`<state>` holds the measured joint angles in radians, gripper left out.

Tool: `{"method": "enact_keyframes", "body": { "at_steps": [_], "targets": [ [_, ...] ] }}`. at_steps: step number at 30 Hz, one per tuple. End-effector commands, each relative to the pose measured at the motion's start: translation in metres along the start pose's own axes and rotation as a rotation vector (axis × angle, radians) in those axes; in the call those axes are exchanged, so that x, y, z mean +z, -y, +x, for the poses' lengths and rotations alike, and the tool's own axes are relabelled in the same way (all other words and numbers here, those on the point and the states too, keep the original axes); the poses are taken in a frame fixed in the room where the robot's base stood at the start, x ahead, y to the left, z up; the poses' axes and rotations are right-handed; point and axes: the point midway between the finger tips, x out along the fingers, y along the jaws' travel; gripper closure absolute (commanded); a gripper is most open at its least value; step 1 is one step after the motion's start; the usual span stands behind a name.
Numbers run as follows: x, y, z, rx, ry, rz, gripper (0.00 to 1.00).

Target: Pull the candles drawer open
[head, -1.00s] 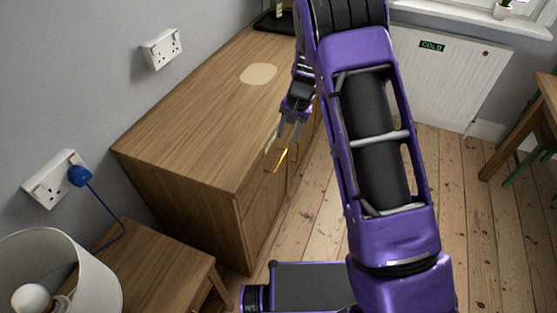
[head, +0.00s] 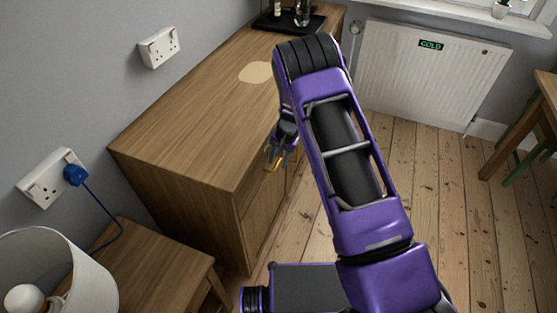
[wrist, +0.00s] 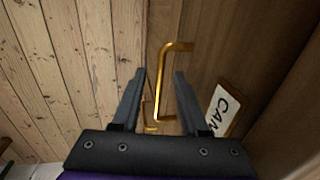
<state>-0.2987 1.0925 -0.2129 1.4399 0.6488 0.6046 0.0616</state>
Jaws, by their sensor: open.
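The candles drawer is in the front of the wooden cabinet. In the wrist view its wooden face (wrist: 205,50) carries a white label (wrist: 222,108) reading "CAN", the rest cut off or hidden. A brass bar handle (wrist: 165,80) stands out from the face. My gripper (wrist: 160,75) is open, with one finger on each side of the handle; I cannot tell whether either touches it. In the head view my gripper (head: 275,160) is at the cabinet's front side, and the drawer face is mostly hidden by my arm. The drawer looks closed, but this is hard to tell.
The cabinet top (head: 190,120) bears a pale round mat (head: 257,72) and a black tray (head: 290,20) at the far end. A small wooden table (head: 150,270) with a lamp (head: 50,270) stands at the near left. Floorboards (head: 420,190) are clear to the right.

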Motion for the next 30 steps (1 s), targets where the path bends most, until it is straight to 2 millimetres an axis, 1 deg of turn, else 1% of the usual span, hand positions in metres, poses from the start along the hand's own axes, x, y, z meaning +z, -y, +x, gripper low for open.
{"method": "enact_keyframes", "body": {
  "at_steps": [2, 3, 5, 6, 10, 30],
  "targets": [
    [-0.0001, 0.0001, -0.0002, 0.000, 0.000, 0.000, 0.56],
    [-0.0001, 0.0001, -0.0003, 0.000, 0.000, 0.000, 0.58],
    [-0.0001, 0.0001, -0.0004, 0.000, 0.000, 0.000, 0.69],
    [-0.0001, 0.0001, -0.0004, 0.000, 0.000, 0.000, 0.76],
    [-0.0001, 0.0001, -0.0005, 0.000, 0.000, 0.000, 1.00],
    [-0.0002, 0.0000, -0.0008, 0.000, 0.000, 0.000, 1.00]
  ]
}}
